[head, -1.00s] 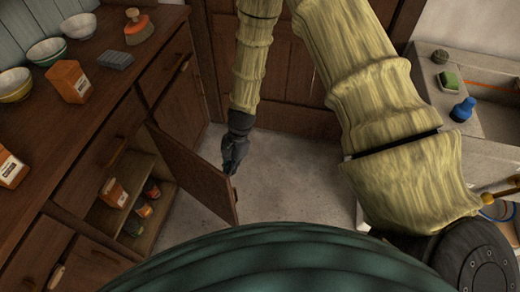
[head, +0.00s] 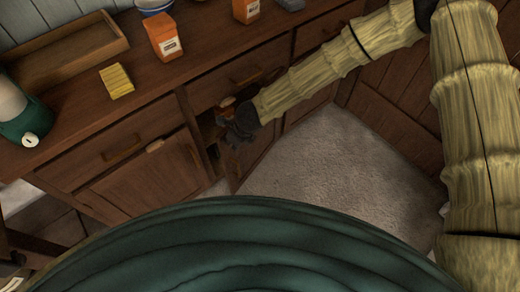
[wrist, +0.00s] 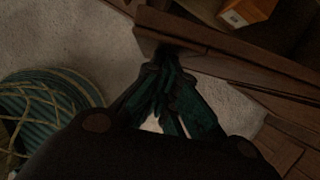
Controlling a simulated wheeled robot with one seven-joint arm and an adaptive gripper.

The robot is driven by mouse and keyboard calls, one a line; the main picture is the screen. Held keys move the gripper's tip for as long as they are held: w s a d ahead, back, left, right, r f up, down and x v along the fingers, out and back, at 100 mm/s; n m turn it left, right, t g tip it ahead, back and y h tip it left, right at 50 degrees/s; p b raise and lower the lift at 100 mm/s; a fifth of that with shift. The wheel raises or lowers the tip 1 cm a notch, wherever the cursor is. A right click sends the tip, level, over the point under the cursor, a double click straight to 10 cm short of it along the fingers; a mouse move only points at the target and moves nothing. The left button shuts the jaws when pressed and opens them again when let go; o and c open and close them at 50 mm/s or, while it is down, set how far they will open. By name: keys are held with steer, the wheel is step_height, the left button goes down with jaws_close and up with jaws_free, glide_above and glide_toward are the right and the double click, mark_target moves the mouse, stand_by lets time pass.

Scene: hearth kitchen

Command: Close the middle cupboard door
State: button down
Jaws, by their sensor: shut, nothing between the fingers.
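The middle cupboard door (head: 258,158) is brown wood and stands ajar, its free edge towards me. A narrow dark gap shows to its left, into the cupboard. My gripper (head: 238,132) is shut and empty, at the upper part of the door near its free edge, and it hides part of the door and opening. In the wrist view the fingertips (wrist: 168,72) are right by the edge of a wooden panel (wrist: 225,55), apparently the door; I cannot tell whether they touch. An orange box (wrist: 248,10) shows beyond the panel.
The counter (head: 125,125) above holds an orange box (head: 165,38), a yellow sponge (head: 116,81), a wooden tray (head: 70,62) and a green-and-white container (head: 22,118). A closed cupboard door (head: 145,180) is left of the opening. The grey floor (head: 335,165) to the right is clear.

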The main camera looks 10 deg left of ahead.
mark_target(219, 134)
steer(key=shift+m+t, duration=0.3)
steer(key=shift+m, duration=0.6)
steer(key=a, duration=0.2)
steer(key=w+a, duration=0.1)
steer(key=a, duration=0.1)
steer(key=w+a, duration=0.1)
steer(key=a, duration=0.1)
steer(key=shift+w+a, duration=0.1)
